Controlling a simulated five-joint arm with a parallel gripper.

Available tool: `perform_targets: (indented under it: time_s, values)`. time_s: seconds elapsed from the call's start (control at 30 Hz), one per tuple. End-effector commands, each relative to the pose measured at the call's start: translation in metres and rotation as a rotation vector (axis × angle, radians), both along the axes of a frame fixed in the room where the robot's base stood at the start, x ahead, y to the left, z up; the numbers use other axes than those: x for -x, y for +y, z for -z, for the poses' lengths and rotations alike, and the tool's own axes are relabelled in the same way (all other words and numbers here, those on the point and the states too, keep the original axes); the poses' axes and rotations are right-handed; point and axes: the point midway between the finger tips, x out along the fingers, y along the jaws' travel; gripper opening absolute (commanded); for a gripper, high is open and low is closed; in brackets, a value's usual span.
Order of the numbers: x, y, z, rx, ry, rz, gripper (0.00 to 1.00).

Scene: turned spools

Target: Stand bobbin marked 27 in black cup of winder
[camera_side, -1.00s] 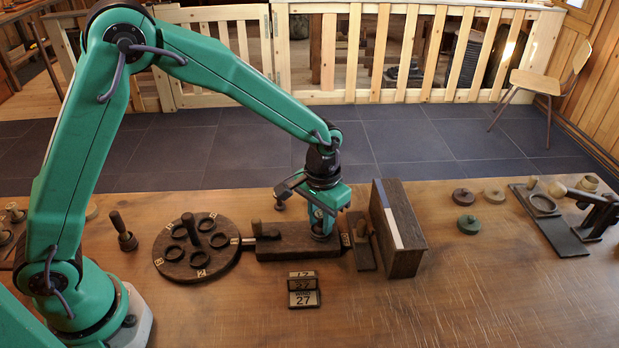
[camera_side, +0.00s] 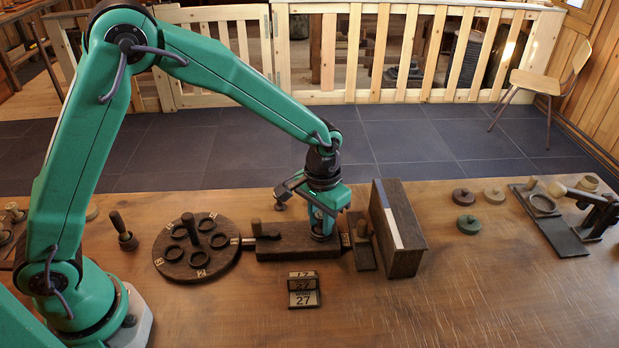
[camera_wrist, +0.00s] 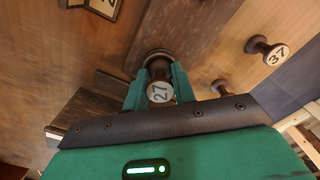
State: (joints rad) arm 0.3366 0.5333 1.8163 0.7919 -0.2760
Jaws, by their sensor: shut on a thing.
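My gripper (camera_side: 322,218) is over the right part of the winder, a long dark wooden block (camera_side: 283,247) on the table. In the wrist view my gripper (camera_wrist: 158,88) is shut on the bobbin marked 27 (camera_wrist: 159,92), with a green finger on each side. The bobbin's pale number disc faces the wrist camera. Its far end is at a dark round rim on the winder (camera_wrist: 185,30). The bobbin looks upright. My fingers hide much of it, so I cannot tell whether it is fully seated in the black cup.
A round dark turntable (camera_side: 172,268) with several rings is left of the winder. A tall board (camera_side: 408,255) stands close on the right. A small sign reading 27 (camera_side: 304,298) is in front. A bobbin marked 37 (camera_wrist: 274,53) stands nearby.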

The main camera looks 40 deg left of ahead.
Motion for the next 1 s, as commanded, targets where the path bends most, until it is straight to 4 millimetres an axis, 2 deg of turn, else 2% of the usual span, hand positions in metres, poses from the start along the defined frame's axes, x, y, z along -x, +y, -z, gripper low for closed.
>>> perform_targets:
  time_s: [0.37,0.4,0.5,1.0]
  values:
    - [0.0001,0.0,0.0036,0.0,0.001,0.0,0.05]
    - [0.0001,0.0,0.0037,0.0,0.001,0.0,0.32]
    - [0.0004,0.0003,0.0041,0.0,0.002,0.0,0.51]
    - [0.0001,0.0001,-0.0006,0.0,0.001,0.0,0.51]
